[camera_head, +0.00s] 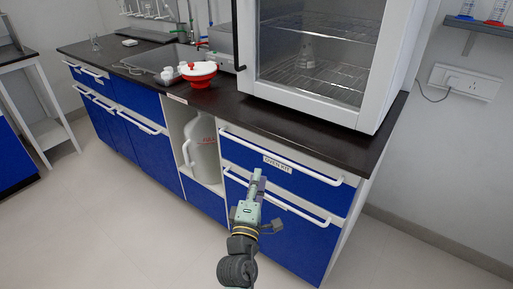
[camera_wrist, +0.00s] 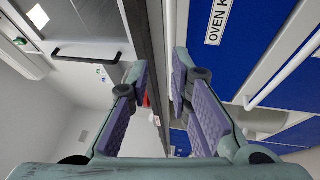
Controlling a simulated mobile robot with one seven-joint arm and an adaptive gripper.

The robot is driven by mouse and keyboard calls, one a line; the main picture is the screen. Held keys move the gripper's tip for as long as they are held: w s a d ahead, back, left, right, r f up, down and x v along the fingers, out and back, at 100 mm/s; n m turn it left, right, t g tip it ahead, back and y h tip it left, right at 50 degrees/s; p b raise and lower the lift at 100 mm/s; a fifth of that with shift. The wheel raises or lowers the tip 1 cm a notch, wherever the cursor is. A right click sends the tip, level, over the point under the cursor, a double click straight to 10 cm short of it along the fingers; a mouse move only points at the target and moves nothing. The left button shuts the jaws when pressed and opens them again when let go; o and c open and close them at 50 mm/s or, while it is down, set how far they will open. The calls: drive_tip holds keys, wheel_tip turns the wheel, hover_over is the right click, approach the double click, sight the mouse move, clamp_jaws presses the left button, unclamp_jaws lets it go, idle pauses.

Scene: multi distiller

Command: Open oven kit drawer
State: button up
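The oven kit drawer (camera_head: 310,180) is the blue top drawer at the right end of the bench, and it looks closed. Its white bar handle (camera_head: 300,165) runs along the upper front, above the OVEN KIT label (camera_head: 277,164). The label also shows sideways in the wrist view (camera_wrist: 217,20). My gripper (camera_head: 258,178) is in front of the drawer's left part, near the label. In the wrist view my gripper (camera_wrist: 160,78) is open, with a clear gap between the purple-padded fingers. I cannot make out the handle held between them.
A second white handle (camera_head: 280,198) crosses the blue front below. A large jug (camera_head: 203,150) stands in the open bay to the left. The glass-fronted oven (camera_head: 315,55) stands on the dark worktop (camera_head: 270,117) above. The floor in front is clear.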

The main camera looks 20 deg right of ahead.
sight(271, 154)
drive_tip(key=shift+g+h, duration=0.3)
drive_tip(key=shift+g, duration=0.2)
drive_tip(key=p+x, duration=0.1)
drive_tip(key=x, duration=0.2)
drive_tip(key=d+p+x, duration=0.1)
drive_tip(key=x, duration=0.3)
drive_tip(key=f+p+x, duration=0.1)
drive_tip(key=p+x, duration=0.1)
drive_tip(key=x, duration=0.1)
drive_tip(key=shift+d, duration=0.55)
clamp_jaws()
